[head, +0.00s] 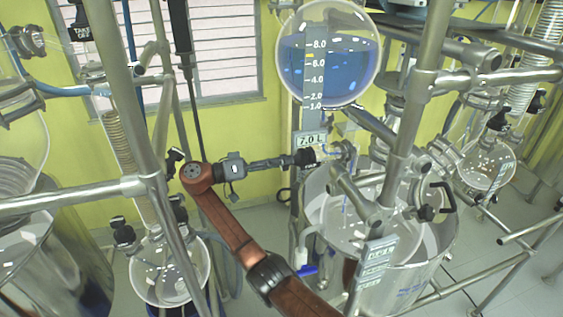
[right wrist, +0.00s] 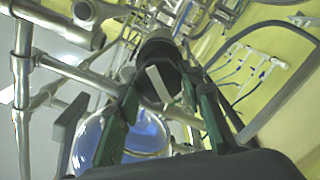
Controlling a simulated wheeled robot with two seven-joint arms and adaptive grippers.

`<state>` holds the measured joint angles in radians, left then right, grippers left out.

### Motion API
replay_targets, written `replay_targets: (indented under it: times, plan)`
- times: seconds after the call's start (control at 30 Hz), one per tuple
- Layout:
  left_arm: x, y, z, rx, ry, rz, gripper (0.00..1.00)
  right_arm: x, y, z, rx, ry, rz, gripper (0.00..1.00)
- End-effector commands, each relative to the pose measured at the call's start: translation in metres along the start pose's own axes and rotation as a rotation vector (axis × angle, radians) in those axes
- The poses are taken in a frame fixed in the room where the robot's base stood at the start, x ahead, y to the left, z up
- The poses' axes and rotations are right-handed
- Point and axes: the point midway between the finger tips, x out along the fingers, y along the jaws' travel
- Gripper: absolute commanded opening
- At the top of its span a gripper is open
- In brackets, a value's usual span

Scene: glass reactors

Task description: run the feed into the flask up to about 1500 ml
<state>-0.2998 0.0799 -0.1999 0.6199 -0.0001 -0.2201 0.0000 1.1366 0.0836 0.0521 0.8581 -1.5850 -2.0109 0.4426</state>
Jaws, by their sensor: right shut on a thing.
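The round glass feed vessel (head: 328,75) holds blue liquid. Its scale (head: 314,75) runs from 1.0 to 8.0 and its sign (head: 311,139) reads 7.0 L. Below it, a glass flask (head: 345,222) sits in a metal pot; its liquid level cannot be read. My right gripper (head: 296,159) reaches in under the feed vessel and is shut on a black valve knob (head: 306,156). In the right wrist view, the green-padded fingers (right wrist: 165,98) flank the dark round knob (right wrist: 160,60); blue liquid (right wrist: 148,132) shows behind. My left gripper is not in view.
Steel frame tubes (head: 405,110) cross before and beside the flask. A round flask (head: 168,270) stands lower left and another (head: 487,163) at right. A label plate (head: 375,262) hangs in front of the metal pot (head: 425,262). Open floor shows at right.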

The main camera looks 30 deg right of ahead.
Motion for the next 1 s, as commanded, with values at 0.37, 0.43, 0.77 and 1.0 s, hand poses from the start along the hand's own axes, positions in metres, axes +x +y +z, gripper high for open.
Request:
replay_targets:
  times: [0.37,0.43,0.77,1.0]
  plan:
    - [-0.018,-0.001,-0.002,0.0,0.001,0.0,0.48,0.0,0.0,-0.002,-0.359,0.002,0.0,0.11]
    - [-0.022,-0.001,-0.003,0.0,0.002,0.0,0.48,0.0,0.0,-0.002,-0.425,0.002,0.0,0.11]
    - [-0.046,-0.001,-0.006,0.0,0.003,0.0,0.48,0.0,0.0,-0.003,-0.739,0.003,0.0,0.11]
    - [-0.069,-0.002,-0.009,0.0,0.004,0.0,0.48,0.0,0.0,-0.003,-0.969,0.003,0.001,0.11]
